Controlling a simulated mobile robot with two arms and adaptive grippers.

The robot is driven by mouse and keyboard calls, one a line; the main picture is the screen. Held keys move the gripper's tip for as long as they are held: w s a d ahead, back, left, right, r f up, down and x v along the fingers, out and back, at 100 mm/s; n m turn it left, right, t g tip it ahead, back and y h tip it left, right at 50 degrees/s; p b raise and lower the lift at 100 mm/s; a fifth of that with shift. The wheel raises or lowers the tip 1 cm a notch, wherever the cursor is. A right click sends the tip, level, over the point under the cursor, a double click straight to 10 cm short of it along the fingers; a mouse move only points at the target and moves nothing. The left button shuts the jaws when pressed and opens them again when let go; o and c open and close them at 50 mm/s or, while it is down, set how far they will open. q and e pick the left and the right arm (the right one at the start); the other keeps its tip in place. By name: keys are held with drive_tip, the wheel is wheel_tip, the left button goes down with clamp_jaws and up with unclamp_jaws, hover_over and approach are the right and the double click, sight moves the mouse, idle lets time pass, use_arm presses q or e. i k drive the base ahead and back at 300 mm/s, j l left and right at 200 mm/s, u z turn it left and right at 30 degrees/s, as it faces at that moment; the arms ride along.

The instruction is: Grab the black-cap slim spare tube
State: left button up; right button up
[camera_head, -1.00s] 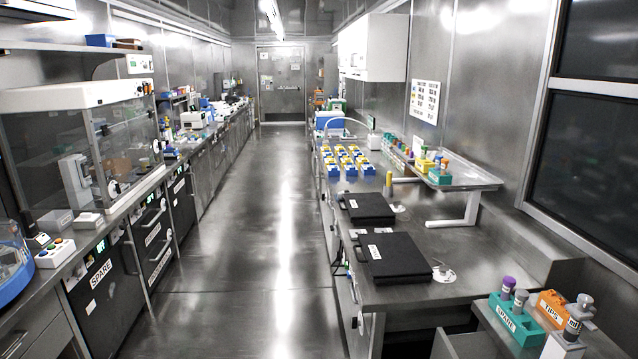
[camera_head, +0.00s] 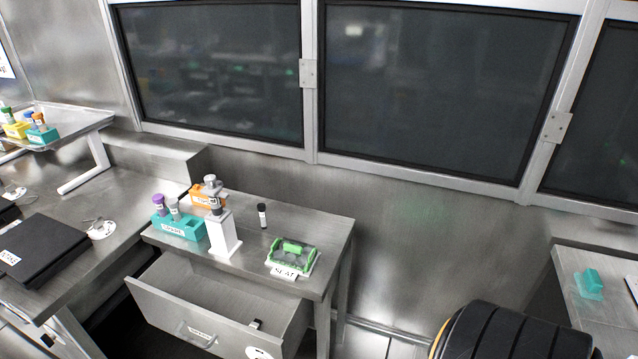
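A slim dark tube with a black cap (camera_head: 262,215) stands upright on the small metal side table (camera_head: 325,228), behind and to the right of a white stand. A small pale label shows on it. A teal rack (camera_head: 180,228), marked SPARE in the earlier view, holds a purple-capped tube (camera_head: 159,205) and a grey-capped tube (camera_head: 174,210) on the table's left side. Neither of my grippers is in view.
An orange rack (camera_head: 201,197) stands behind the white stand (camera_head: 223,236). A green-topped item (camera_head: 293,255) labelled SEAT sits at the front right. A drawer (camera_head: 218,318) hangs open below. A black segmented object (camera_head: 510,335) is at the bottom right.

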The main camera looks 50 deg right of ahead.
sight(262, 214)
drive_tip(key=z, duration=1.15)
drive_tip(key=i+l, duration=0.2)
drive_tip(key=i, duration=0.25)
